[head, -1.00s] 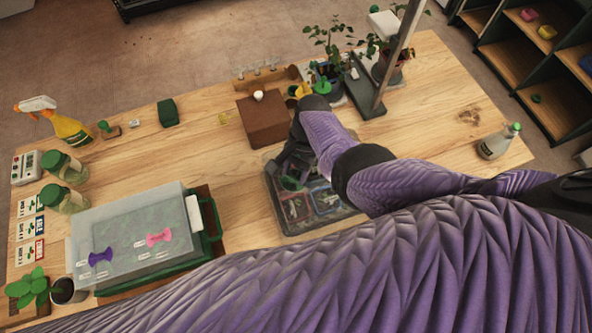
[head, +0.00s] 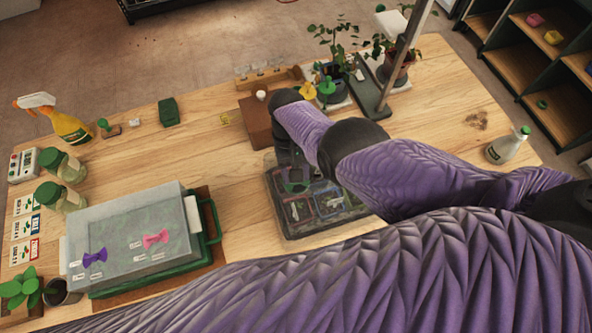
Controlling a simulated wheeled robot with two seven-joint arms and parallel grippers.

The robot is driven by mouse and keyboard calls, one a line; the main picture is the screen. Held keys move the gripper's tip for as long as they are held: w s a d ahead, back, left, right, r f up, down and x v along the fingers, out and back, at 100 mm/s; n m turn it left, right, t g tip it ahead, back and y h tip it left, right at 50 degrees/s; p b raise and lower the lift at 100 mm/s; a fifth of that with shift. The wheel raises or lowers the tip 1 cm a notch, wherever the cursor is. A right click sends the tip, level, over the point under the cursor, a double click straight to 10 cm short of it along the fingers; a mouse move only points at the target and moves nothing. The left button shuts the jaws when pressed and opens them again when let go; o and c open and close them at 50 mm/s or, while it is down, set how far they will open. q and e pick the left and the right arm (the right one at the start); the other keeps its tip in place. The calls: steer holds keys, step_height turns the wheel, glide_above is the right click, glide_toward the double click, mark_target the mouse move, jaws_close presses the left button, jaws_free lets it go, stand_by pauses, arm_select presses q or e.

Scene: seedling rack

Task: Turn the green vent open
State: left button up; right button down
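I cannot make out a green vent for certain. The grey clear-lidded box (head: 130,222) at the left carries a purple bow-tie vent knob (head: 95,257) and a pink one (head: 155,239) on its lid. My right gripper (head: 286,160) points down at the far left part of a dark compartment tray (head: 292,231), well to the right of the lidded box. A green piece (head: 296,187) shows in the tray close by the gripper. My wrist and forearm hide most of the gripper, so its opening and any contact are unclear. My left gripper is not in view.
Potted plants (head: 335,82) and a metal post (head: 402,55) stand at the back. A spray bottle (head: 70,128) and jars (head: 62,167) line the left. Wood between lidded box and tray is clear.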

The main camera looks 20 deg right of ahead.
steer(key=shift+n, duration=0.4)
steer(key=shift+c, duration=1)
jaws_free()
steer(key=p+v, duration=0.3)
steer(key=v, duration=0.7)
steer(key=shift+a, duration=0.2)
steer(key=shift+s, duration=0.1)
